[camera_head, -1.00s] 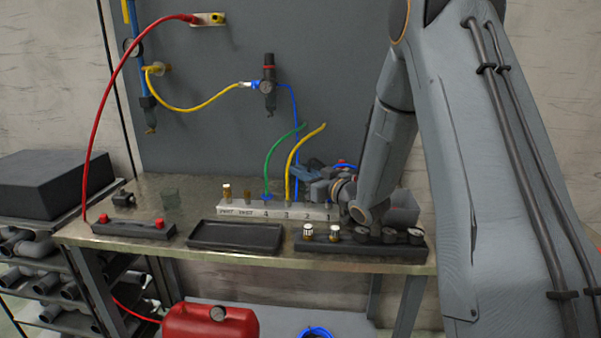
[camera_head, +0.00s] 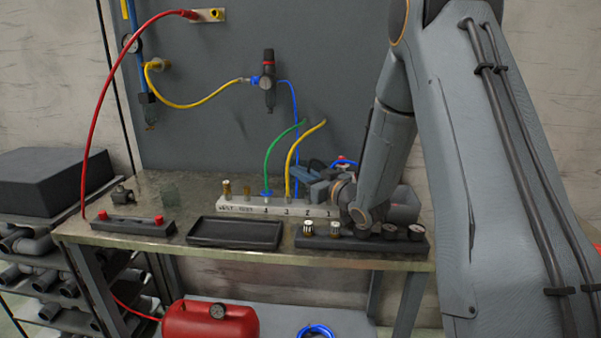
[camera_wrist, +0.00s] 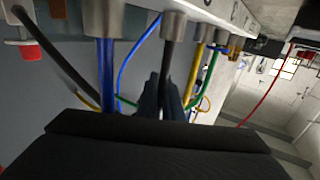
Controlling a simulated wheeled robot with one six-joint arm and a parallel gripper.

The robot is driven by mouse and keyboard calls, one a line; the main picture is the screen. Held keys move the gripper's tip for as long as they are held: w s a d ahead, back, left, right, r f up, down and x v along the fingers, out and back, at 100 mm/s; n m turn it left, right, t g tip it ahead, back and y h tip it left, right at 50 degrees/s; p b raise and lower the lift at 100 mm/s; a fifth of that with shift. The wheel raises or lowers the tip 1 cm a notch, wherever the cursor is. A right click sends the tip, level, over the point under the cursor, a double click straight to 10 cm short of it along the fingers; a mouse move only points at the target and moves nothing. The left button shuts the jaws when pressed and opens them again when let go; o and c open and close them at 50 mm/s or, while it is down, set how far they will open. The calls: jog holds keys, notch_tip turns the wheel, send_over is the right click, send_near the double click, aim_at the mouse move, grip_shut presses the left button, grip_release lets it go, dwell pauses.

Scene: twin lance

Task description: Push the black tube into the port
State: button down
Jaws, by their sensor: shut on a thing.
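The black tube (camera_wrist: 166,62) shows in the wrist view between the two dark fingers of my gripper (camera_wrist: 163,95), which is shut on it. Its upper end meets a grey port fitting (camera_wrist: 173,22) on the pale port block, in line with it; how deep it sits I cannot tell. In the head view the port block (camera_head: 240,206) lies on the bench with numbered ports. My gripper (camera_head: 318,181) is at its right end, partly behind my arm.
A blue tube (camera_wrist: 107,75) stands in the neighbouring port in the wrist view; yellow and green tubes are on the other side. In the head view a dark empty tray (camera_head: 205,243) and a black gauge strip (camera_head: 350,243) lie in front of the block.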

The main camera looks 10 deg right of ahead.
jog(key=shift+f+b, duration=0.4)
jog(key=shift+f, duration=0.4)
jog(key=c, duration=1.8)
grip_release()
jog(key=shift+c, duration=0.2)
notch_tip(320, 180, up, 10)
jog(key=b, duration=0.1)
jog(key=shift+s, duration=0.1)
